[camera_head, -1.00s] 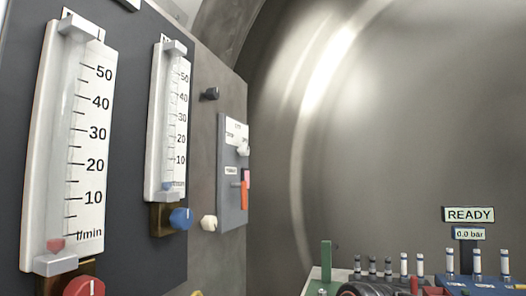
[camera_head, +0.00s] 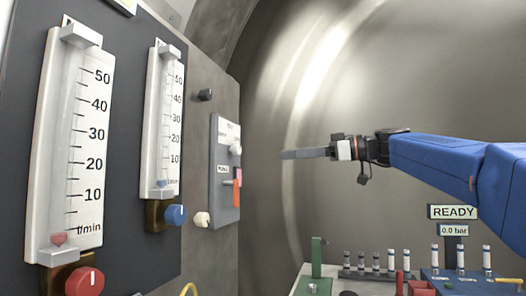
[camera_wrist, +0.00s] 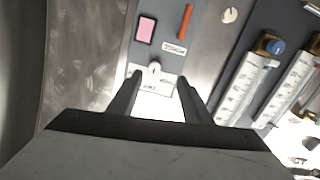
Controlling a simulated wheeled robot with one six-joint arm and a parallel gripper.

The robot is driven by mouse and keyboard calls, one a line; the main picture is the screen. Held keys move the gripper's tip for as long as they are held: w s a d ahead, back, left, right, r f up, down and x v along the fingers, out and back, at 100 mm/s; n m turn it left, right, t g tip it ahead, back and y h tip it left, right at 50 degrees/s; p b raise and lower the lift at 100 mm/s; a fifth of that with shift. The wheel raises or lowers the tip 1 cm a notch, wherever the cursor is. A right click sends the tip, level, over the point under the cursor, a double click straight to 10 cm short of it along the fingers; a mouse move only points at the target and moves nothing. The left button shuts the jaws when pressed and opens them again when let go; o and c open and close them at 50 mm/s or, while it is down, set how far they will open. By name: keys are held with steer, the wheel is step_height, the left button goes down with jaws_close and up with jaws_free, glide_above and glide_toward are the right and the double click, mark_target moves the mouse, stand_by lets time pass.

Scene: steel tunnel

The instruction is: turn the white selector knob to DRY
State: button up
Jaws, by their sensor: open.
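A white selector knob (camera_head: 235,150) sits on the upper part of a grey panel (camera_head: 226,208) on the left wall. In the wrist view the knob (camera_wrist: 154,68) shows between and just beyond my fingertips, next to a white label plate. The lettering there is too small to read, and I cannot tell which mark the knob points to. My gripper (camera_head: 284,154) is to the right of the panel in the head view, apart from it. In the wrist view my gripper (camera_wrist: 158,82) is open, with one finger on each side of the knob and nothing held.
An orange lever (camera_head: 238,181) sits below the knob on the same panel. A bench with vials (camera_head: 376,262) stands low at right.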

mark_target(240, 149)
steer(key=shift+n+y, duration=0.3)
steer(key=x, duration=0.5)
steer(key=r+x, duration=0.1)
steer(key=x, duration=0.5)
steer(key=w+r+x, duration=0.1)
steer(key=x, duration=0.4)
steer(key=c, duration=1.1)
